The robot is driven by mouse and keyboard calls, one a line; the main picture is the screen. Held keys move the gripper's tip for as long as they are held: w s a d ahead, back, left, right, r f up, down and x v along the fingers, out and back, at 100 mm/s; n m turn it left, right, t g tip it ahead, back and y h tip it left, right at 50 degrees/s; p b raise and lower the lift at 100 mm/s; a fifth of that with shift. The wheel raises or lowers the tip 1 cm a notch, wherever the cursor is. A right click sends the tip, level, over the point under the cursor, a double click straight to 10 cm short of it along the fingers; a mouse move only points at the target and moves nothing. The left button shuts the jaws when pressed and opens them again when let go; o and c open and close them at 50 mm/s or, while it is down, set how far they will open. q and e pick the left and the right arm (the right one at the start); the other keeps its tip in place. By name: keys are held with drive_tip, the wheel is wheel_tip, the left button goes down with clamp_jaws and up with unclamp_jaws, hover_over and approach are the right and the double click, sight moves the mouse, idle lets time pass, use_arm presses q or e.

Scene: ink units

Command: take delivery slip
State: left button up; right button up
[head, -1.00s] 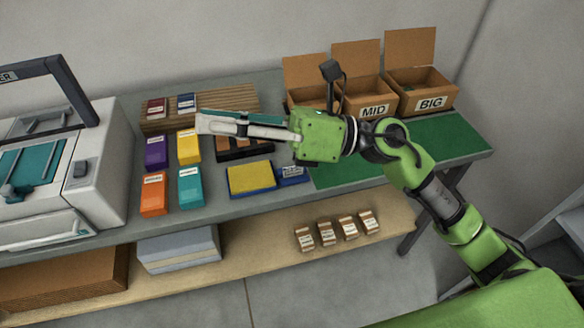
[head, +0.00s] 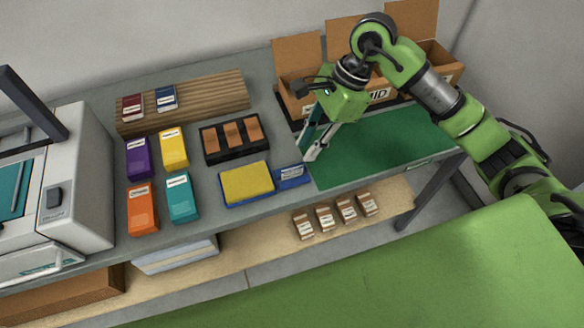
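I cannot clearly pick out a delivery slip in the head view. My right gripper (head: 307,157) points down over the left edge of the green mat (head: 375,150), just right of a small blue labelled piece (head: 292,176). Its two fingers, one teal and one pale, stand close together. I cannot tell how wide they are apart, and I see nothing held between them. My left gripper is not in view.
Open cardboard boxes (head: 298,88) stand behind my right arm, one marked MID. A yellow pad (head: 247,182), a black tray (head: 231,137), coloured ink packs (head: 182,197) and a wooden rack (head: 215,97) fill the table's middle. A white machine (head: 85,200) stands left. Small packets (head: 325,218) sit on the lower shelf.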

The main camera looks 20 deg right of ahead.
sight(295, 168)
drive_tip(key=p+x, duration=0.1)
drive_tip(key=x, duration=0.3)
drive_tip(key=shift+w+a+f+p, duration=0.2)
drive_tip(key=shift+p, duration=0.15)
drive_tip(key=p+x, duration=0.1)
drive_tip(key=x, duration=0.1)
drive_tip(key=shift+w+a+f, duration=0.1)
drive_tip(key=shift+f, duration=0.2)
drive_tip(key=shift+a+f, duration=0.1)
drive_tip(key=shift+f, duration=0.45)
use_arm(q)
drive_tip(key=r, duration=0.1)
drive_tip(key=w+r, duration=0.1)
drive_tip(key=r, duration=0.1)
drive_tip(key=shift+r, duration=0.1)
use_arm(e)
clamp_jaws()
